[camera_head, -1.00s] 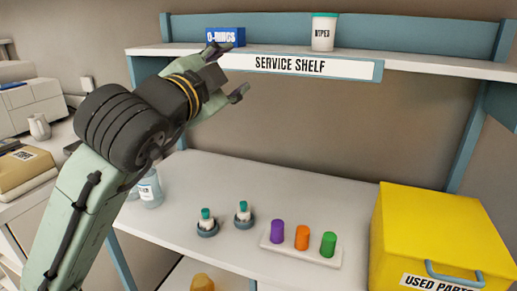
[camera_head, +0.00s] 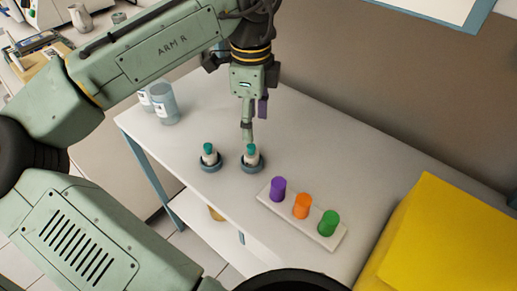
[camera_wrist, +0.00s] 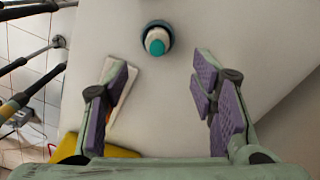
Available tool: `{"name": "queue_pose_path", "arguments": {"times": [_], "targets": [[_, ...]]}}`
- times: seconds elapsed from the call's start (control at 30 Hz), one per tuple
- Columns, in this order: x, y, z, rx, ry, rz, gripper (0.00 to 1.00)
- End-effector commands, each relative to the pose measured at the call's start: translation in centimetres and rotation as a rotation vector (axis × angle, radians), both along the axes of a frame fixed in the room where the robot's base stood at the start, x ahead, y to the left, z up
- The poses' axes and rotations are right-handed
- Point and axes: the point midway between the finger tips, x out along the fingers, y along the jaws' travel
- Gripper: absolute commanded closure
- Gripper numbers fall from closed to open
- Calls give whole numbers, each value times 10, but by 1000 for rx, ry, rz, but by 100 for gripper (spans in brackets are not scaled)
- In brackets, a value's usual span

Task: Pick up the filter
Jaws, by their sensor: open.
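Two small white filter-like pieces with teal caps stand upright in round grey-blue holders on the white table: a left one (camera_head: 209,155) and a right one (camera_head: 251,157). My gripper (camera_head: 250,128) points down above the table, and its lower end overlaps the right piece in the head view. In the wrist view one capped piece (camera_wrist: 157,42) stands in its dark blue holder beyond the fingertips, roughly centred between them. My gripper (camera_wrist: 161,72) is open there, with purple pads and nothing between them. I cannot tell which of the two pieces the wrist view shows.
A white rack (camera_head: 325,238) with purple (camera_head: 278,189), orange (camera_head: 302,206) and green (camera_head: 328,223) cylinders stands to the right. A yellow box (camera_head: 440,235) fills the right side. Pale jars (camera_head: 163,104) stand at the table's far left. A shelf edge (camera_head: 478,18) hangs at the upper right.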

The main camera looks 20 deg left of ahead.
Motion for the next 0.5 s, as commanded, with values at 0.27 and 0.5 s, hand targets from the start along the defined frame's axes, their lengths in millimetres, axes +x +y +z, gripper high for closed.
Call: {"name": "queue_pose_path", "arguments": {"times": [0.27,0.5], "targets": [[0,0,-38,-1,-2,-1,48],[-4,2,-61,1,-1,0,48]]}}
